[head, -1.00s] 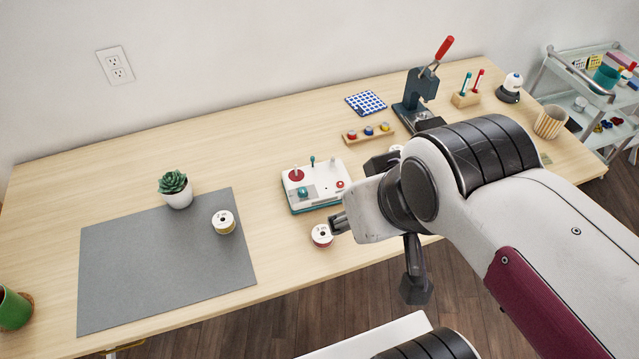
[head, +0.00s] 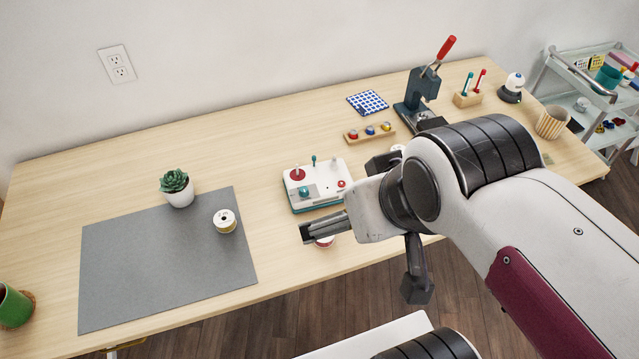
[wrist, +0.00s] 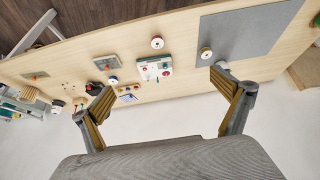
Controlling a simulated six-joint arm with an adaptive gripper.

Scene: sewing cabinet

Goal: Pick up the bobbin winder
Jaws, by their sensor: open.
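The bobbin winder (head: 327,178) is a white box with a teal base, a red disc, a teal knob and small pegs. It stands on the table near the middle in the head view. In the wrist view the bobbin winder (wrist: 155,69) lies ahead between my fingers, at a distance. My gripper (head: 308,232) is in front of the winder, on the near side and apart from it. In the wrist view my gripper (wrist: 162,84) has its two fingers spread wide, with nothing between them.
A thread spool (head: 325,241) is partly hidden behind my finger. Another spool (head: 225,221) sits on the grey mat (head: 150,270), near a potted succulent (head: 177,188). Behind the winder are a wooden bobbin rack (head: 369,133) and a press (head: 420,98).

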